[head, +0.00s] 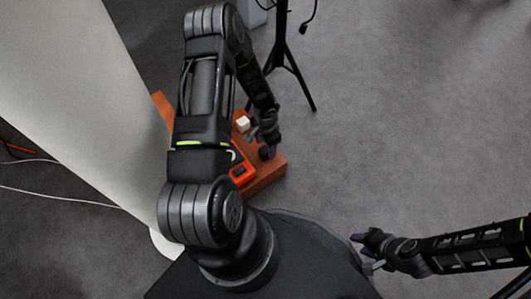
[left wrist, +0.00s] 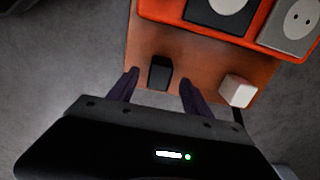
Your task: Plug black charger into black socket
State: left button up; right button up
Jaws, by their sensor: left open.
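The black charger (left wrist: 159,73) is on the brown wooden surface (left wrist: 150,45) in the left wrist view. My left gripper (left wrist: 159,78) is open, with one finger on each side of the charger and visible gaps to it. In the head view my left gripper (head: 268,151) is low over the wooden surface. A dark-framed socket with a pale round face (left wrist: 227,7) is in the orange-red panel, cut off by the top edge. My right gripper (head: 364,251) is off to the right in the head view, apart from these things; its jaw opening is unclear.
A white block-shaped charger (left wrist: 237,91) stands right of the black one. A grey socket (left wrist: 294,24) is at the right of the orange-red panel (left wrist: 165,10). A black tripod (head: 284,55) stands behind. A large pale surface (head: 85,85) is on the left. Open grey floor is right.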

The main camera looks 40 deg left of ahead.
aim_at(265, 149)
pick_arm(q)
notch_tip(265, 149, down, 3)
jog(key=shift+f+b, duration=0.15)
jog(key=shift+b, duration=0.35)
jog(key=shift+c, duration=0.5)
grip_shut()
